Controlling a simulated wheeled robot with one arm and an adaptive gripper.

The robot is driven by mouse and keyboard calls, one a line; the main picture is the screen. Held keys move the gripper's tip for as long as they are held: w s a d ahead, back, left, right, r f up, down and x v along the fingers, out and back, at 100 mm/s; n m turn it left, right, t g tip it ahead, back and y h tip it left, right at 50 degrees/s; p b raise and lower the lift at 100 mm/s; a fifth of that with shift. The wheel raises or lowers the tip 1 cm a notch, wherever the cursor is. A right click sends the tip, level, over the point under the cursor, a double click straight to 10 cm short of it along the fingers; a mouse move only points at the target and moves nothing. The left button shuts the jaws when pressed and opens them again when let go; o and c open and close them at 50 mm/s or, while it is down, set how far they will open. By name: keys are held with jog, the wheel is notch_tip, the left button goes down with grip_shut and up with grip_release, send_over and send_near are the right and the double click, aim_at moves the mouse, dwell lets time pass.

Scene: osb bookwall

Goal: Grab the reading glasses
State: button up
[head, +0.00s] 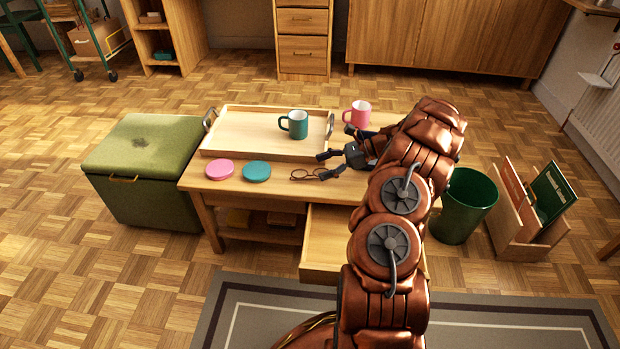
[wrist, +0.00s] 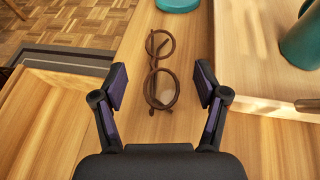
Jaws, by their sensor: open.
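The reading glasses (head: 307,175) have round brown frames and lie on the low wooden table (head: 225,189), in front of the tray. In the wrist view the glasses (wrist: 161,88) lie lengthwise between my open fingers, one lens nearer and one farther. My gripper (head: 326,165) reaches in from the right, just beside the glasses in the head view. In the wrist view my gripper (wrist: 161,88) is open and empty, with a gap on each side of the nearer lens. I cannot tell its exact height above the table.
A wooden tray (head: 245,133) with a green mug (head: 294,124) stands behind the glasses. A teal coaster (head: 257,171) and a pink coaster (head: 219,169) lie to the left. A pink mug (head: 358,113) stands behind my gripper. An open drawer (head: 325,240) juts out at the front.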

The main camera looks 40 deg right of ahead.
aim_at(305, 172)
jog(key=shift+b+x, duration=1.4)
jog(key=shift+x, duration=1.35)
jog(key=shift+f, duration=0.1)
jog(key=c, duration=1)
jog(key=shift+c, duration=0.2)
notch_tip(305, 172, up, 4)
jog(key=shift+f+p, duration=0.1)
jog(key=shift+p, duration=1.1)
jog(key=s+a+p, duration=0.2)
jog(key=s+a, duration=0.2)
jog(key=a, duration=0.2)
jog(key=s+a+r+p, duration=0.1)
jog(key=s+a+p, duration=0.1)
jog(key=s+a, duration=0.2)
jog(key=a, duration=0.3)
jog(key=shift+s+a, duration=0.15)
jog(key=shift+a, duration=0.05)
